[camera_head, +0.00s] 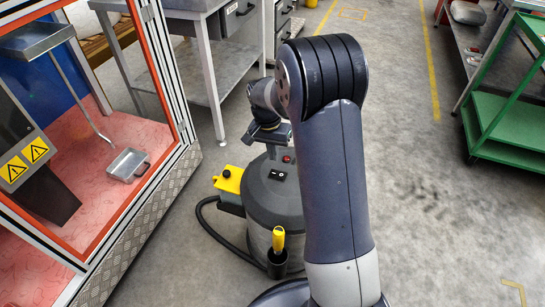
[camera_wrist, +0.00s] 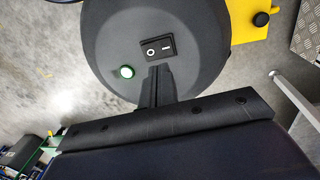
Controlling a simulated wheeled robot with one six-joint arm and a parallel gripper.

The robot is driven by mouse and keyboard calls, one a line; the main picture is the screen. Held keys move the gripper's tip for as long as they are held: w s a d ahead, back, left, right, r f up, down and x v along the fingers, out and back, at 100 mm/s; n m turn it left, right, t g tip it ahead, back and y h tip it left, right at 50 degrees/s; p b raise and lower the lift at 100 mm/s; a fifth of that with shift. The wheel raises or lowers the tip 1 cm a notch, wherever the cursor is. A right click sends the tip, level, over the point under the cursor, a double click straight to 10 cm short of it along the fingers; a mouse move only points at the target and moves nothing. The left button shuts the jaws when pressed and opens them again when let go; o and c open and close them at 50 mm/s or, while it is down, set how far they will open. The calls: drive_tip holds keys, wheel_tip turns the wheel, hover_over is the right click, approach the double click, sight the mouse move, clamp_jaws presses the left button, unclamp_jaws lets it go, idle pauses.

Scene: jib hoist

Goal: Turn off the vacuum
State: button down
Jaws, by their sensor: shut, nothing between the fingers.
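The vacuum (camera_head: 272,200) is a dark grey canister standing on the floor. On its top is a black rocker switch (camera_head: 277,175) with white O and I marks, seen closely in the wrist view (camera_wrist: 160,48). Which side is pressed I cannot tell.
A yellow box (camera_head: 229,181) with a black knob is at the vacuum's left, with a black hose on the floor. A yellow-handled tool (camera_head: 278,239) sits in a black holder in front. An orange-framed enclosure (camera_head: 150,60) stands left, a green cart (camera_head: 505,118) right.

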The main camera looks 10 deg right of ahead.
wheel_tip(320, 180, up, 8)
drive_tip(key=p, duration=0.1)
hover_over(282, 174)
drive_tip(key=w+a, duration=0.2)
drive_tip(key=a, duration=0.1)
drive_tip(key=shift+s+a+f, duration=0.1)
drive_tip(key=shift+f, duration=0.15)
drive_tip(key=shift+p, duration=0.35)
drive_tip(key=d+p, duration=0.1)
drive_tip(key=p, duration=0.2)
drive_tip(key=shift+s+d, duration=0.2)
drive_tip(key=shift+f, duration=0.1)
drive_tip(key=f, duration=0.4)
drive_tip(key=d+f+b, duration=0.1)
drive_tip(key=f, duration=0.4)
drive_tip(key=s+f+b, duration=0.1)
drive_tip(key=f, duration=0.3)
drive_tip(key=shift+d+f, duration=0.2)
drive_tip(key=shift+f, duration=0.1)
